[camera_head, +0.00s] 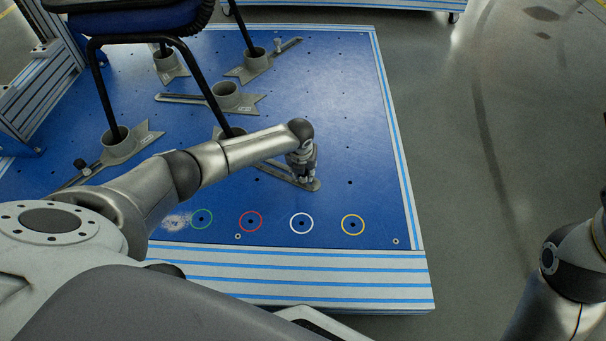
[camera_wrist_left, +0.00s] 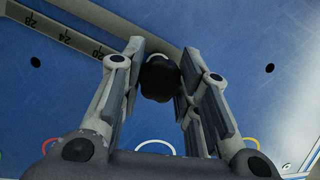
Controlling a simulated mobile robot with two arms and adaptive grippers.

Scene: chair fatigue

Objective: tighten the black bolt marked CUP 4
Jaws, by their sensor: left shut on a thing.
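My left gripper (camera_head: 304,176) points down over the near right end of a grey slotted base plate (camera_head: 276,172) on the blue platform. In the left wrist view, the two fingers of the left gripper (camera_wrist_left: 160,66) are shut on a black bolt (camera_wrist_left: 158,80), one on each side of its knob. The bolt stands at the end of the slotted arm (camera_wrist_left: 80,38), which carries dark markings. I cannot read CUP 4 on it. In the head view the gripper hides the bolt. My right gripper is out of view; only part of the right arm shows at the lower right.
A chair (camera_head: 140,18) stands with its legs in grey cups (camera_head: 118,143) at the upper left. Another black bolt (camera_head: 82,167) is on the left plate. Green, red, white (camera_head: 301,224) and yellow (camera_head: 353,225) rings mark the platform's front. Grey floor (camera_head: 480,150) is clear to the right.

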